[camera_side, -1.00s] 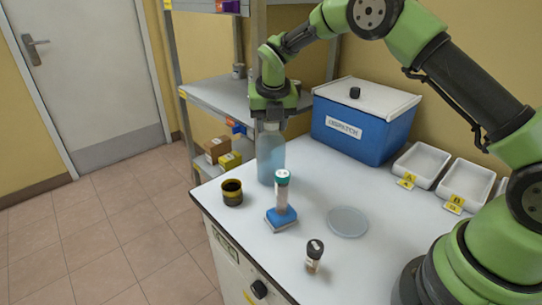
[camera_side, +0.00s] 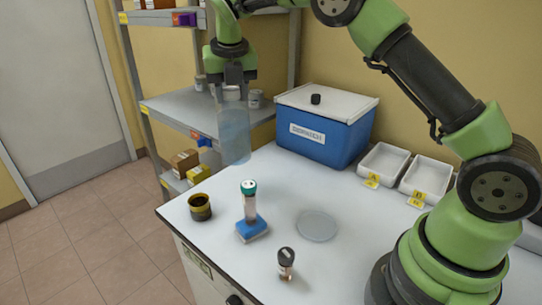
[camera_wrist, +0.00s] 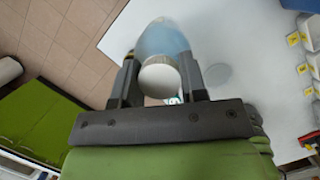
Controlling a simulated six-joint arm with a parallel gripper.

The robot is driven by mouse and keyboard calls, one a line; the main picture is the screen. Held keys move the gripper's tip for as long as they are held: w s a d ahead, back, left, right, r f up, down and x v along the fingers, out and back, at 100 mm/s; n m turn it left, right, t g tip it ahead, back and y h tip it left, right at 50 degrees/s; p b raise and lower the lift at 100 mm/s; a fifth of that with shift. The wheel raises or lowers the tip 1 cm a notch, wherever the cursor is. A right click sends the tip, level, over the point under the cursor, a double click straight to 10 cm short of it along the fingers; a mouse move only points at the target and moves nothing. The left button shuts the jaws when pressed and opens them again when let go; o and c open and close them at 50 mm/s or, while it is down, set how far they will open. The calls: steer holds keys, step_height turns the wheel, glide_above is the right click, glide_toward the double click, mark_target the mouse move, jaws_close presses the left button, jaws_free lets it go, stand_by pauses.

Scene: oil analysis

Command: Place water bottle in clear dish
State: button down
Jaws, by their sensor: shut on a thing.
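The water bottle (camera_side: 235,136) is pale blue and see-through, held upright by its top, in the air at the back left edge of the table. My gripper (camera_side: 233,84) is shut on it from above. In the wrist view the bottle (camera_wrist: 163,40) and its white cap (camera_wrist: 160,77) sit between the fingers of my gripper (camera_wrist: 158,82). The clear dish (camera_side: 317,226) is a flat round dish on the table, to the right of and nearer than the bottle. It looks empty. It also shows faintly in the wrist view (camera_wrist: 217,75).
A teal-capped tube stands in a blue holder (camera_side: 252,229) between bottle and dish. A dark open jar (camera_side: 200,207) and a small dark-capped vial (camera_side: 286,262) stand on the table. A blue cooler box (camera_side: 325,137), white trays (camera_side: 384,162) and a shelf (camera_side: 185,108) are behind.

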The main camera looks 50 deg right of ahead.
steer(key=shift+s+r+m, duration=0.25)
steer(key=shift+s+m, duration=0.05)
steer(key=s+d+m+g, duration=0.2)
steer(key=s+m+g, duration=0.3)
steer(key=s+m, duration=1.5)
steer(key=a+x, duration=0.1)
steer(key=x, duration=0.8)
steer(key=shift+w+a+f+h, duration=0.15)
steer(key=shift+a+f+h, duration=0.15)
steer(key=shift+f, duration=0.1)
steer(key=c, duration=0.7)
jaws_free()
steer(key=shift+f, duration=0.1)
steer(key=shift+o, duration=0.2)
